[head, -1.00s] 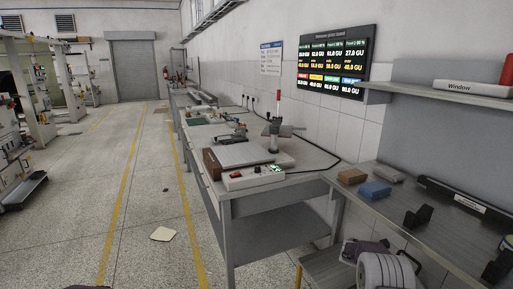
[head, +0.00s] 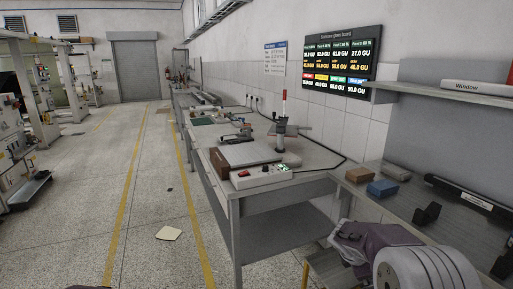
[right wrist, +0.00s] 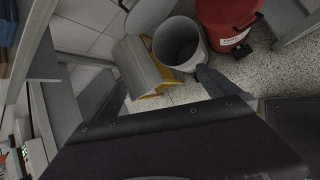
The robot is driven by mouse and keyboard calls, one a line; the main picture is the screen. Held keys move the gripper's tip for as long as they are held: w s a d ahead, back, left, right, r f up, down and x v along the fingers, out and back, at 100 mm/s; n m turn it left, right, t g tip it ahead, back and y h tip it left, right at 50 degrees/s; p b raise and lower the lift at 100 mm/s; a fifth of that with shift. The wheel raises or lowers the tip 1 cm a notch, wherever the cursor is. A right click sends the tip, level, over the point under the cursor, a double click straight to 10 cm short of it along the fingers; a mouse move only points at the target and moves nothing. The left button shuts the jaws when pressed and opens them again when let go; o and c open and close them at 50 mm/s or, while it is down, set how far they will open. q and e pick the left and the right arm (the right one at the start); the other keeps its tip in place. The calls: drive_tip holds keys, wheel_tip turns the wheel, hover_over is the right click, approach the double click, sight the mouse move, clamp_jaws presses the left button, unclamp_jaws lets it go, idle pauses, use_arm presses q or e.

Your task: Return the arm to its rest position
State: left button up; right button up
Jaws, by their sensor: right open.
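My right arm (head: 425,268) shows at the bottom right of the head view, in front of the grey workbench. Its gripper fingertips cannot be made out there. In the right wrist view my right gripper (right wrist: 160,90) is open, with its two dark fingers wide apart. I see nothing held between them. The fingers point toward the floor area with a grey bin (right wrist: 180,45) and a yellow-edged grey object (right wrist: 148,72) beyond.
A red bin (right wrist: 228,25) stands beside the grey bin. The near workbench holds a brown block (head: 360,175), a blue block (head: 382,188) and black holders. A farther bench (head: 300,182) carries a gauge stand (head: 283,130). The aisle floor at left is open, with a pale sheet (head: 168,233).

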drive_tip(key=s+a+f+m+g+y, duration=0.2)
drive_tip(key=s+a+f+m+y, duration=0.15)
drive_tip(key=s+a+m, duration=0.5)
drive_tip(key=s+a+f+m+g+y, duration=0.1)
drive_tip(key=s+a+f+m+y, duration=0.35)
drive_tip(key=s+m, duration=0.7)
wheel_tip(320, 180, up, 14)
drive_tip(key=s+a+n+h+p, duration=0.1)
drive_tip(key=s+p, duration=0.1)
drive_tip(key=p, duration=1.2)
drive_tip(key=shift+s+r+n+h+p, duration=0.2)
drive_tip(key=shift+s+n+h+p, duration=0.1)
drive_tip(key=shift+n+h, duration=0.1)
drive_tip(key=shift+a, duration=0.1)
